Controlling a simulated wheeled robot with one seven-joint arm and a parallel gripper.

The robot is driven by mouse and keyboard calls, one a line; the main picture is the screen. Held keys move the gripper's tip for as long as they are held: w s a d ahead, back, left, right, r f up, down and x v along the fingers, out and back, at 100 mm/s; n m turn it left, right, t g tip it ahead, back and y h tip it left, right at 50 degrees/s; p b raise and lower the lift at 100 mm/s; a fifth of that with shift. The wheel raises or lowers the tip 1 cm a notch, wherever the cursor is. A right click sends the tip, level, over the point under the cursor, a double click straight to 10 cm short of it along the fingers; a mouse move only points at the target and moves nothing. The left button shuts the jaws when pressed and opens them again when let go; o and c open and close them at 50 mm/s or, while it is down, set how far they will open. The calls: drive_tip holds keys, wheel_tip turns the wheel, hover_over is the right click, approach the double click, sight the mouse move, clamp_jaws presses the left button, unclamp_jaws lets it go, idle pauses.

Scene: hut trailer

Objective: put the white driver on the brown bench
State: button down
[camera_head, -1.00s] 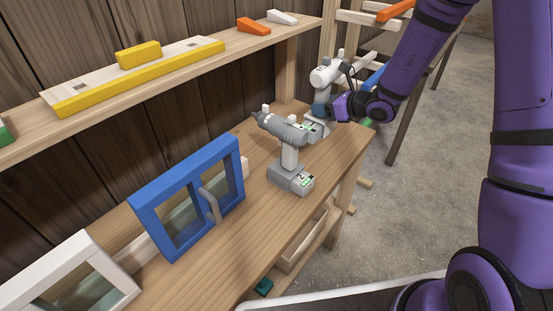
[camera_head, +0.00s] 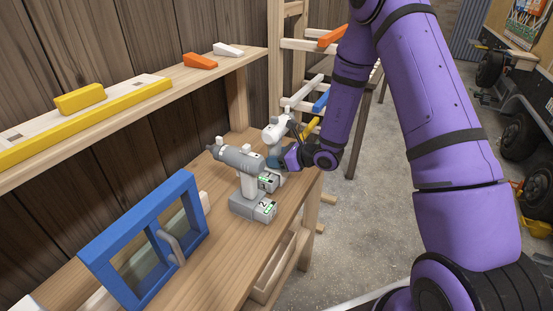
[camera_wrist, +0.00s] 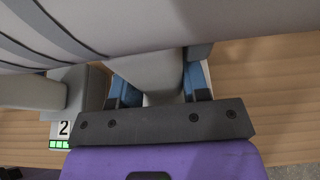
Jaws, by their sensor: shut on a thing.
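The white driver (camera_head: 273,131) is at the far end of a light-brown wooden workbench (camera_head: 190,283), partly hidden behind a grey driver (camera_head: 238,158). My gripper (camera_head: 283,156) is shut on the white driver's handle. In the wrist view, the blue fingers of my gripper (camera_wrist: 160,85) are on either side of the pale handle (camera_wrist: 150,75), under the driver's large body (camera_wrist: 190,25). Whether the white driver is touching the worktop or lifted is unclear.
The grey driver stands upright close in front of the white one. A blue-framed window (camera_head: 140,250) stands nearer on the workbench. A shelf (camera_head: 190,77) with wedges and a yellow block runs above. A dark-legged table (camera_head: 361,118) is behind. The concrete floor at right has free room.

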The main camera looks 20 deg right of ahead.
drive_tip(key=shift+f, duration=0.3)
drive_tip(key=c, duration=0.6)
unclamp_jaws()
drive_tip(key=shift+r, duration=0.1)
drive_tip(key=v, duration=1.2)
drive_tip(key=s+a+r+n+g+y, duration=0.1)
drive_tip(key=s+a+r+n+g, duration=0.3)
drive_tip(key=s+r+n, duration=0.4)
drive_tip(key=s+a+r+n+g, duration=0.35)
drive_tip(key=r+n, duration=0.25)
drive_tip(key=r, duration=0.3)
drive_tip(key=s+d+r+n+t+h, duration=0.1)
drive_tip(key=s+d+r+n+h, duration=0.3)
drive_tip(key=s, duration=0.4)
drive_tip(key=s+d+r+n+t+h, duration=0.2)
drive_tip(key=s+d+r+n+h, duration=0.1)
drive_tip(key=s+r+n+h, duration=0.3)
drive_tip(key=s+r+n, duration=0.2)
drive_tip(key=s+n, duration=0.1)
drive_tip(key=shift+s+d+r+h, duration=0.25)
drive_tip(key=shift+s+d+h, duration=0.05)
drive_tip(key=shift+d, duration=0.1)
